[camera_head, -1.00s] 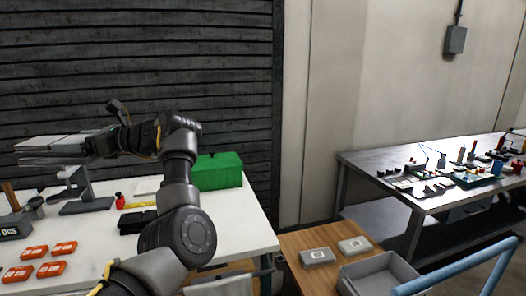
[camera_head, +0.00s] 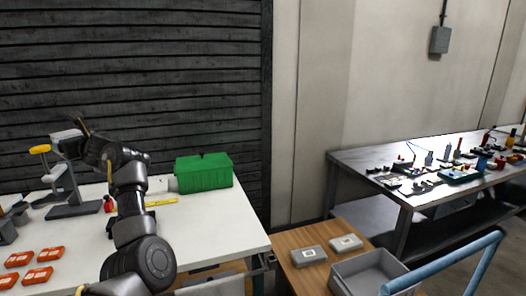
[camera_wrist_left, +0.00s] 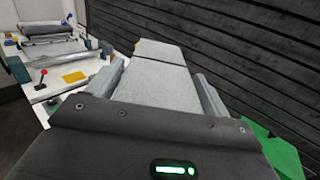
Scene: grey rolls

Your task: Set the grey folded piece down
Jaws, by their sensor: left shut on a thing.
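The grey folded piece (camera_wrist_left: 157,82) is a long, flat, pale grey slab with a dark crease across it, filling the middle of the left wrist view. It lies between the two fingers of my left gripper (camera_wrist_left: 160,88), which is shut on it. In the head view the piece (camera_head: 67,137) shows small and foreshortened at the end of my left arm, held up above the white table (camera_head: 215,225). My left gripper (camera_head: 82,146) is partly hidden there by the wrist. My right gripper is not in view.
A grey stand (camera_head: 72,210), red boxes (camera_head: 38,277) and a green box (camera_head: 203,174) stand on the white table. A dark slatted wall (camera_head: 130,70) rises behind. A wooden table (camera_head: 325,235) holds two small grey boxes (camera_head: 308,256) and a grey bin (camera_head: 365,275). A cluttered metal bench (camera_head: 370,157) stands right.

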